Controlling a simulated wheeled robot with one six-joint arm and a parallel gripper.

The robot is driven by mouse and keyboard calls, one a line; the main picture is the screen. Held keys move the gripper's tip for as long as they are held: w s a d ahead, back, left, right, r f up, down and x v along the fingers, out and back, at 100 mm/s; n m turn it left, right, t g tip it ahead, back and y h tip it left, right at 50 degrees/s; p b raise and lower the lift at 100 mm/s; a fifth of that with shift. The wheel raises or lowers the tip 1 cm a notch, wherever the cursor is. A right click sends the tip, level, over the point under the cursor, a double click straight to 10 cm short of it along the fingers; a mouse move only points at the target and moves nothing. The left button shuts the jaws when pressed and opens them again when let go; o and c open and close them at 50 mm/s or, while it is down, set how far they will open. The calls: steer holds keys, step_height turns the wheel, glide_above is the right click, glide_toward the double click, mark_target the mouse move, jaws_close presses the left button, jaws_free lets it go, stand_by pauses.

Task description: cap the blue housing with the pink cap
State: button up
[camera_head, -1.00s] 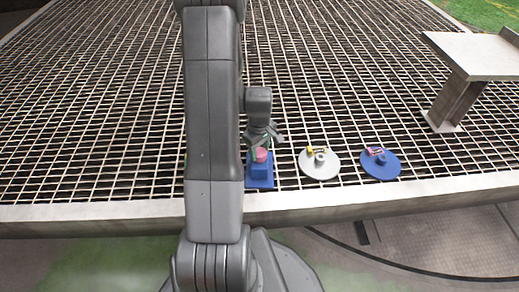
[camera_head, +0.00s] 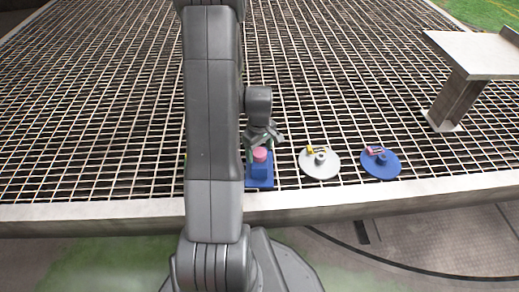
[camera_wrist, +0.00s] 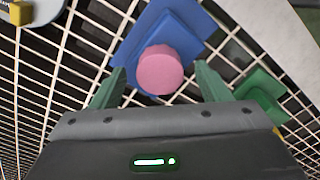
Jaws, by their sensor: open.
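The blue housing (camera_head: 260,172) stands on the grating near its front edge, just right of my arm in the head view. The pink cap (camera_head: 260,154) sits on top of it. In the wrist view the pink cap (camera_wrist: 160,69) covers the near part of the blue housing (camera_wrist: 181,32). My gripper (camera_wrist: 160,88) is open, with its green fingers on either side of the cap and apart from it. In the head view my gripper (camera_head: 262,140) is just above and behind the cap. Whether the cap is fully seated cannot be told.
A white disc (camera_head: 320,164) and a blue disc (camera_head: 381,165), each with a hub and small parts, lie to the right. A green object (camera_wrist: 262,97) is beside the housing. A raised grey stand (camera_head: 470,70) is at the far right.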

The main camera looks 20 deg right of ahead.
step_height(320, 180, up, 14)
steer(key=p, duration=0.4)
steer(key=shift+f+p, duration=0.15)
steer(key=shift+p, duration=0.15)
step_height(320, 180, down, 14)
steer(key=b, duration=0.5)
steer(key=shift+r, duration=0.25)
steer(key=shift+r, duration=0.1)
